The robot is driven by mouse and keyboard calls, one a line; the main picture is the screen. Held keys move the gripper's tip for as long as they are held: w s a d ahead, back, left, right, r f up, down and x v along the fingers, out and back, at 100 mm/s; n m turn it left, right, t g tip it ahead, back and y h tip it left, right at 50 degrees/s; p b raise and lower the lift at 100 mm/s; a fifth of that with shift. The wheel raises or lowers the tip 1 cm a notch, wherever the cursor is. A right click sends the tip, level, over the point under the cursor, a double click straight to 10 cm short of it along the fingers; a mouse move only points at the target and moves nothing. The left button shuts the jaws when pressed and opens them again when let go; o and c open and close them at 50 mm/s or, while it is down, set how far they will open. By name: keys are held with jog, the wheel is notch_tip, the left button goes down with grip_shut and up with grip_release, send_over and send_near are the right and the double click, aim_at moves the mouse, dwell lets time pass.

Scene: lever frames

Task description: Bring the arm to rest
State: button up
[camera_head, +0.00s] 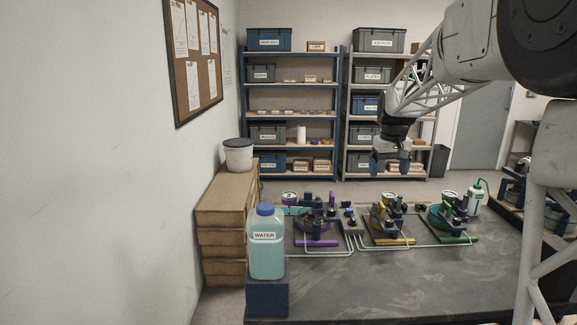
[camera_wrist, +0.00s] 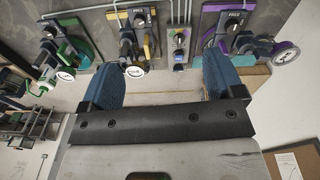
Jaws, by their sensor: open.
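My gripper (camera_head: 391,164) hangs in the air above the table, behind and above the yellow lever unit. In the wrist view my gripper (camera_wrist: 165,80) shows two blue fingers spread wide apart, with nothing between them. Three lever units stand in a row on the dark table (camera_head: 400,285): a purple one (camera_head: 317,243), a yellow one (camera_head: 394,241) and a green one (camera_head: 461,239). The wrist view also shows the purple unit (camera_wrist: 235,15), the yellow unit (camera_wrist: 148,45) and the green unit (camera_wrist: 72,45). The fingers appear apart from all of them.
A water bottle (camera_head: 267,250) stands on a dark block at the table's left front. A white bucket (camera_head: 238,155) sits on stacked wooden boxes (camera_head: 222,210) by the wall. A green-and-white bottle (camera_head: 476,200) stands at the right. Shelves (camera_head: 291,85) stand at the back. The table's front is clear.

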jog(key=s+a+r, duration=0.1)
jog(key=s+a, duration=0.3)
jog(key=s, duration=0.9)
jog(key=s+a+f, duration=0.2)
jog(key=s+f, duration=0.1)
jog(key=s, duration=0.8)
jog(key=s+a+f+m+t, duration=0.1)
jog(key=s+f, duration=0.3)
jog(key=s, duration=0.8)
jog(key=s+a+f, duration=0.3)
jog(key=s, duration=0.8)
jog(key=shift+s+a+f+t, duration=0.3)
jog(key=shift+s+t, duration=0.1)
